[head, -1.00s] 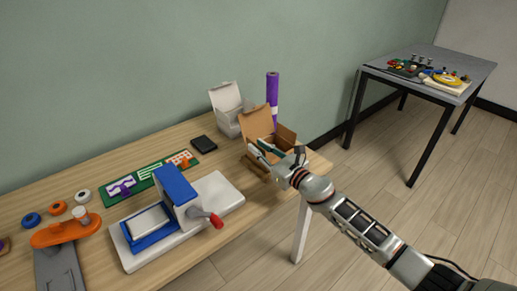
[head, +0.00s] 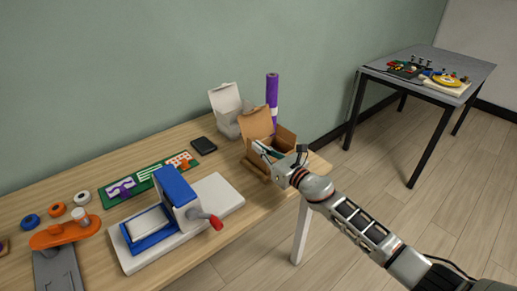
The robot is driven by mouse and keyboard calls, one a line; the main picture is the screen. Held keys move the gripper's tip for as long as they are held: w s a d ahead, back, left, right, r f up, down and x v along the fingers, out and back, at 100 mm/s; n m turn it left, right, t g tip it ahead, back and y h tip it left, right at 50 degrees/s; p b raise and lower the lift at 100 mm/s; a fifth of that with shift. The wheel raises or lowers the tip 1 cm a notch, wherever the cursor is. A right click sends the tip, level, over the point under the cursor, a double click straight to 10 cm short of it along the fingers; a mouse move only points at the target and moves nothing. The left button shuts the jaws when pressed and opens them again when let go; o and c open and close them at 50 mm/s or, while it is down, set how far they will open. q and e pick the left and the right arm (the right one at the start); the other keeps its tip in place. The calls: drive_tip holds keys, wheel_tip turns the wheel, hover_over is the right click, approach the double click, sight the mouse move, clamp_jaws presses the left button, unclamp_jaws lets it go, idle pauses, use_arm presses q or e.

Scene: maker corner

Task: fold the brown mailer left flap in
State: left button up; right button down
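The brown mailer (head: 257,124) stands near the right end of the wooden table with its lid raised at the back. My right gripper (head: 261,151) reaches in from the right and is over the mailer's opening, close to its left side. The gripper and wrist cover much of the opening and the front. The left flap is hard to make out behind the gripper, and I cannot tell whether the fingers touch it. The finger gap is too small to judge. My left gripper is out of view.
A white open box (head: 226,106) and a purple roll (head: 272,92) stand behind the mailer. A blue-and-white press with a red-knobbed handle (head: 172,198) is to the left. A black block (head: 203,145) lies between. A grey table (head: 429,67) is farther right.

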drive_tip(key=shift+w+d+f+m, duration=0.2)
drive_tip(key=shift+d+m, duration=0.1)
drive_tip(key=shift+m, duration=0.65)
drive_tip(key=shift+w+d+f+m, duration=0.1)
drive_tip(key=shift+w+d+m, duration=0.15)
drive_tip(key=shift+m, duration=0.75)
drive_tip(key=shift+w+d+f+m, duration=0.15)
drive_tip(key=shift+d+m, duration=0.2)
drive_tip(key=shift+m, duration=0.6)
drive_tip(key=c, duration=2.4)
unclamp_jaws()
drive_tip(key=shift+o, duration=0.2)
drive_tip(key=shift+r, duration=0.1)
drive_tip(key=v, duration=1.2)
